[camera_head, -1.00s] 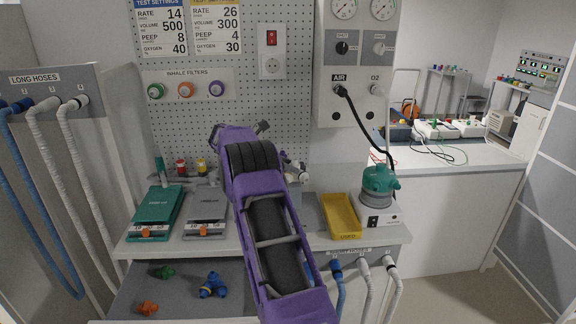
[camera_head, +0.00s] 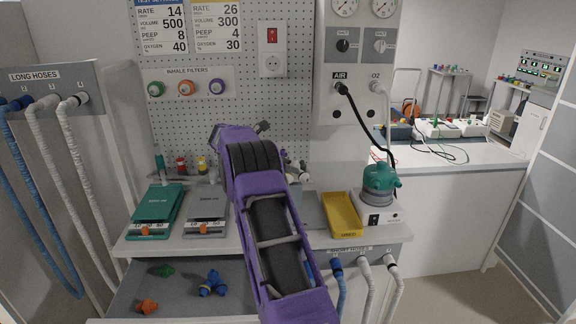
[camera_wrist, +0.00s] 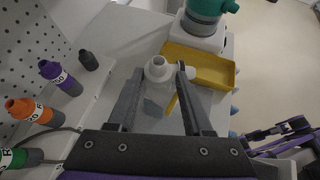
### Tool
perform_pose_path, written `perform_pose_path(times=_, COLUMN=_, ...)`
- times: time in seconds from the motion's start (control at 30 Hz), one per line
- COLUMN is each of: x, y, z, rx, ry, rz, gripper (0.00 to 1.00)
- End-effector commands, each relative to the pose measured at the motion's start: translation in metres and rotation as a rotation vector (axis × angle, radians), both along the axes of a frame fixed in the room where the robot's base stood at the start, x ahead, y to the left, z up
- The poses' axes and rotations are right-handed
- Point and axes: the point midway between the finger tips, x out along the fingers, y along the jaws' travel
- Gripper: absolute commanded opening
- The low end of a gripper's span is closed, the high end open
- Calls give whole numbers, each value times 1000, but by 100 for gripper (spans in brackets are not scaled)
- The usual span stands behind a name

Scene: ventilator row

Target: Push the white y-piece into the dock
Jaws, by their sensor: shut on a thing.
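The white y-piece (camera_wrist: 158,70) is between the two dark fingers of my gripper (camera_wrist: 160,72) in the wrist view, with its round open end facing the camera. My gripper is shut on it. A pale grey block-like shape (camera_wrist: 157,105) shows below the y-piece, between the fingers; I cannot tell whether it is the dock or part of the piece. In the head view my purple arm covers most of this spot, and only small pale parts show to its right. How far the piece sits in the dock is hidden.
A yellow tray (camera_head: 341,215) and a teal-topped humidifier (camera_head: 379,190) stand right of my arm. Green (camera_head: 157,208) and grey (camera_head: 206,210) test lungs lie to the left. Coloured filters (camera_wrist: 62,78) line the pegboard side. An open drawer below holds a blue y-piece (camera_head: 212,284).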

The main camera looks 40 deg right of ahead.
Motion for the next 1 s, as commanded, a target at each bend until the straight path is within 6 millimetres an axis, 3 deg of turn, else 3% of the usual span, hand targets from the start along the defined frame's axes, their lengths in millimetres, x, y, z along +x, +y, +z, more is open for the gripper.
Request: perform_pose_path(times=1.0, x=0, y=0, z=-14, rx=2, ry=2, rz=0, gripper=0)
